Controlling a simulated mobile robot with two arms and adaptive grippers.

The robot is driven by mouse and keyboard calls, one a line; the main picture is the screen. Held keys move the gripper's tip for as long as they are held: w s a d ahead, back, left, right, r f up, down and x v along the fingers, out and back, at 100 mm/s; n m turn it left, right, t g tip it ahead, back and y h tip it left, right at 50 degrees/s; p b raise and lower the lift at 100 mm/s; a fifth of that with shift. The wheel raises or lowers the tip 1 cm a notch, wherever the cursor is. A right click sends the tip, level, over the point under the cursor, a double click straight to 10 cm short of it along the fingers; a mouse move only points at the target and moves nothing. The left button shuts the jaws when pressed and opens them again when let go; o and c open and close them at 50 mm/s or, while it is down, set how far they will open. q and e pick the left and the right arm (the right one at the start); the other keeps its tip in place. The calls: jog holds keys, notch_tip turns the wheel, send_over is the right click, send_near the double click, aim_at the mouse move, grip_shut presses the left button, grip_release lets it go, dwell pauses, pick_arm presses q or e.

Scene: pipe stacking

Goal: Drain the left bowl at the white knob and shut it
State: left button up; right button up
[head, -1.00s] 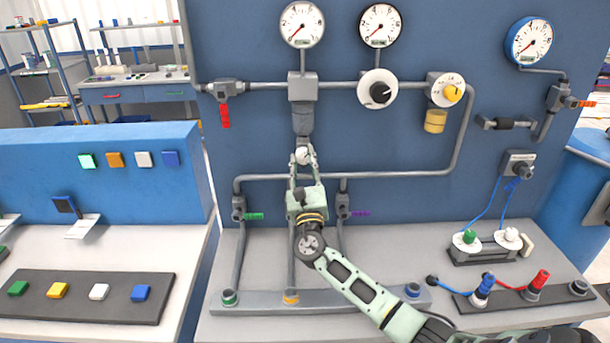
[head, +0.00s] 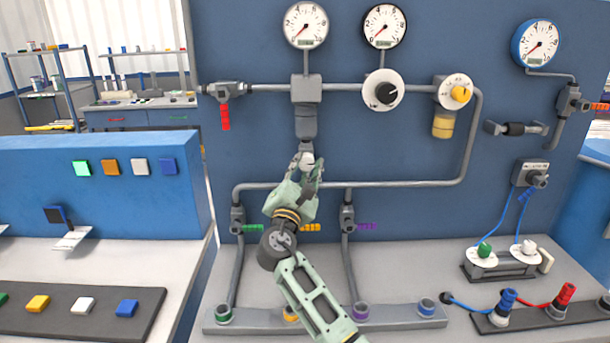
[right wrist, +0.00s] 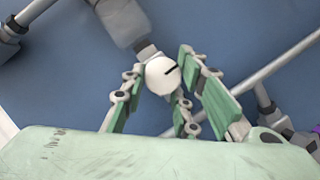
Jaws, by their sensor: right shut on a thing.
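The left bowl (head: 306,124) is a dark grey cup under a grey body (head: 305,90) on the upper pipe. The white knob (head: 307,158) sits at the bowl's lower end. In the right wrist view the knob (right wrist: 160,77) shows a short black mark, and the bowl (right wrist: 122,20) is behind it. My right gripper (head: 306,163) is shut on the knob, with its fingers on either side and its hand tilted. The fingers (right wrist: 163,84) partly hide the knob's edges. My left gripper is out of view.
A second bowl, yellow (head: 443,125), hangs at the right under a yellow-knobbed dial (head: 455,92). A lower pipe (head: 400,184) runs behind my gripper. Green (head: 250,228), orange (head: 311,228) and purple (head: 366,226) valve handles sit close below. A red handle (head: 225,117) hangs at the left.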

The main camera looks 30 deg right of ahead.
jog(key=shift+w+a+r+m, duration=0.1)
jog(key=shift+a+r+m, duration=0.1)
jog(key=shift+r+m, duration=0.3)
jog(key=shift+m+g, duration=0.3)
jog(key=o, duration=0.8)
jog(key=shift+c, duration=0.2)
jog(key=shift+o, duration=1.1)
jog(key=shift+w, duration=0.1)
jog(key=shift+f, duration=0.1)
jog(key=shift+f, duration=0.1)
